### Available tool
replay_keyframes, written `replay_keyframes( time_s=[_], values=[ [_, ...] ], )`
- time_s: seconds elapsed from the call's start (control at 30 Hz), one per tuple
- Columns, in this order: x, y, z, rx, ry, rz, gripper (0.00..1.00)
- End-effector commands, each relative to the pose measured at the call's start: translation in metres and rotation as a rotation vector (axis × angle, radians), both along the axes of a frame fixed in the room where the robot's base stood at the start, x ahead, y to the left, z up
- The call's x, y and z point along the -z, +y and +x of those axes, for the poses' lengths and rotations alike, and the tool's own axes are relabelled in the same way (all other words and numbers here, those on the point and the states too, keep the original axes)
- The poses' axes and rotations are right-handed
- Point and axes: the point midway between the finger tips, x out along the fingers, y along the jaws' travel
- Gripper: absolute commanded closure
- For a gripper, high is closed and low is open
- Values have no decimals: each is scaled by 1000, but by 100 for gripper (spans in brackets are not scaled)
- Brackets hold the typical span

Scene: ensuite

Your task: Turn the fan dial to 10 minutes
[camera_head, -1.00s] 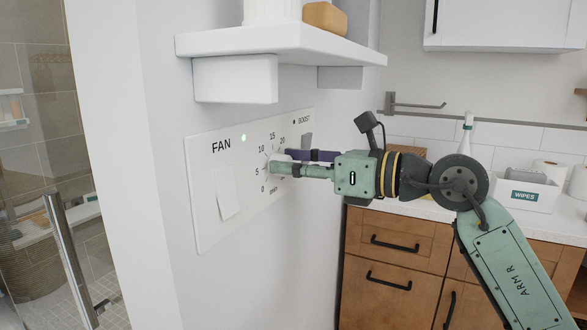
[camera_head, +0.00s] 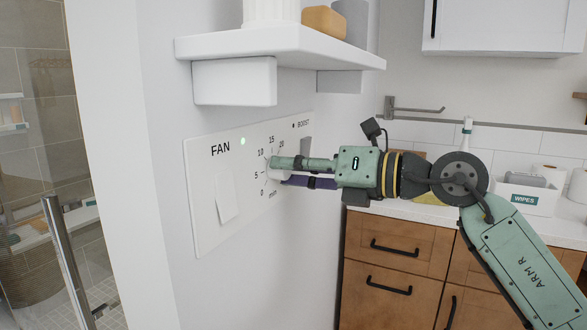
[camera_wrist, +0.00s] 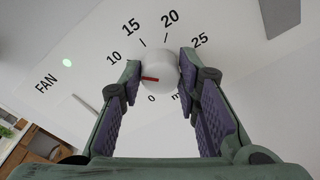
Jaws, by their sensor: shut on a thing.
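The fan dial (camera_head: 278,176) is a white round knob on the white fan panel (camera_head: 213,235), ringed by minute numbers. My gripper (camera_head: 280,173) is shut on it, one finger on each side; the wrist view also shows my gripper (camera_wrist: 160,72) with the dial (camera_wrist: 162,66) between its fingertips. The red pointer (camera_wrist: 150,79) on the dial's face points left in the wrist view, toward the left fingertip, slightly below the direction of the "10" label (camera_wrist: 113,60). The "5" is hidden there, so I cannot tell the exact reading.
A green light (camera_head: 243,141) is lit by the word FAN. A flat switch (camera_head: 226,194) is left of the dial, and a grey BOOST switch (camera_head: 305,147) is right of it. A white shelf (camera_head: 290,42) juts out above the panel. A counter with wooden drawers (camera_head: 400,245) stands at right.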

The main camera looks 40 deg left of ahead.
Motion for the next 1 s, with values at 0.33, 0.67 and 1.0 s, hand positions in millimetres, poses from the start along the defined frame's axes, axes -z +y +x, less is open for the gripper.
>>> replay_keyframes(
  time_s=[0.33, 0.67, 1.0],
  values=[
    [0, 0, 0, 1, 0, 1, 69],
    [0, 0, 0, 0, -1, 1, 50],
    [-1, -6, 2, 2, 0, 1, 50]
  ],
)
